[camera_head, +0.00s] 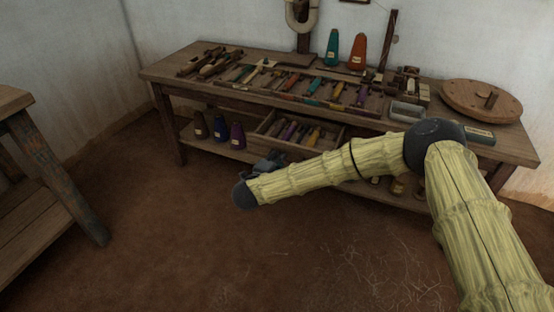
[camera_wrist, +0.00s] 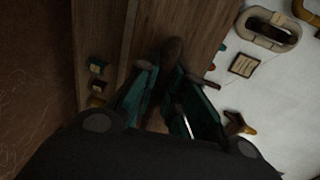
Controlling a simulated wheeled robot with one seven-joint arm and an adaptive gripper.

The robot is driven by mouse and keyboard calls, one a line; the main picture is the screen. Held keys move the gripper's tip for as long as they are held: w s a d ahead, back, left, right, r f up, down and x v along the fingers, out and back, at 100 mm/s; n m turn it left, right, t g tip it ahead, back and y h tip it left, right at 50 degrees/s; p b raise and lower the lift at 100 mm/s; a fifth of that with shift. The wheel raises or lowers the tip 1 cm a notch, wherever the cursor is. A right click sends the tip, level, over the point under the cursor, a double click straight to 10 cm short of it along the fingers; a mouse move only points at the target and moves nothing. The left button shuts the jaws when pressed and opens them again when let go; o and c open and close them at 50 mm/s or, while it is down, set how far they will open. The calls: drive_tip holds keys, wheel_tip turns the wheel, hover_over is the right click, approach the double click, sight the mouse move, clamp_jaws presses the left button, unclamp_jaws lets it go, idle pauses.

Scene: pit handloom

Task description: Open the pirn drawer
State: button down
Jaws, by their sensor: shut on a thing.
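The pirn drawer (camera_head: 270,142) is under the table top in the head view, and its open top shows several coloured pirns (camera_head: 300,132) inside. My gripper (camera_head: 270,161) is low in front of the drawer's front, partly hidden by my own arm. In the wrist view, the teal fingers of my gripper (camera_wrist: 168,78) are closed around a dark rounded knob (camera_wrist: 173,50) in front of a brown wooden face. The exact contact is dark and hard to make out.
The long wooden table (camera_head: 170,73) carries pirns, tools, cones and a round wooden disc (camera_head: 481,101). Several dark bottles (camera_head: 220,128) stand on the lower shelf left of the drawer. A wooden bench (camera_head: 40,165) stands at the left. The floor in front is clear.

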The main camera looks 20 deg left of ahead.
drive_tip(key=c, duration=1.5)
unclamp_jaws()
drive_tip(key=shift+s, duration=0.1)
drive_tip(key=v, duration=1.1)
drive_tip(key=shift+s, duration=0.35)
